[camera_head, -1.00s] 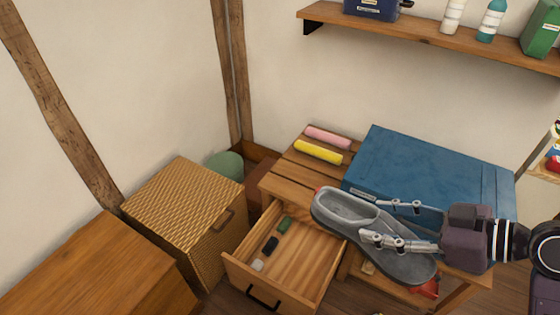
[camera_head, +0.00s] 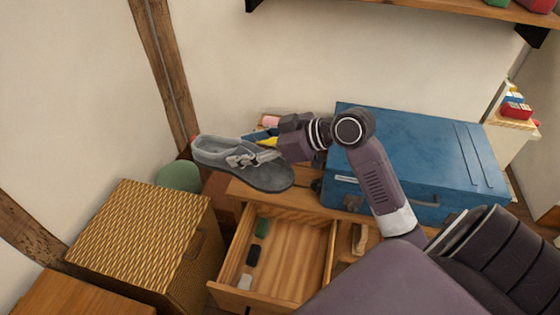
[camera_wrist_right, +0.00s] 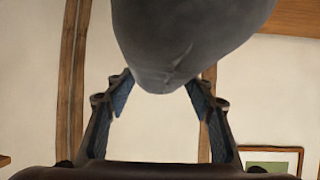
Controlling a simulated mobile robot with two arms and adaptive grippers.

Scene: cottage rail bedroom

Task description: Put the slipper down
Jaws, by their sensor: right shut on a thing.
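A grey slipper (camera_head: 240,168) is in the air above the left part of the wooden chest, with its toe to the right. It also shows in the right wrist view (camera_wrist_right: 185,40), filling the top middle. My right gripper (camera_head: 255,156) is shut on the slipper's side, near its opening; in the wrist view its two fingers are on either side of it. Whether the slipper touches anything below cannot be told. My left gripper is not in view.
A blue case (camera_head: 430,150) lies on the wooden chest (camera_head: 280,200). Pink (camera_head: 272,121) and yellow (camera_head: 268,141) rolls are partly hidden behind my gripper. Below, an open drawer (camera_head: 295,255) holds small dark, green and pale items. A wicker box (camera_head: 140,235) stands left.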

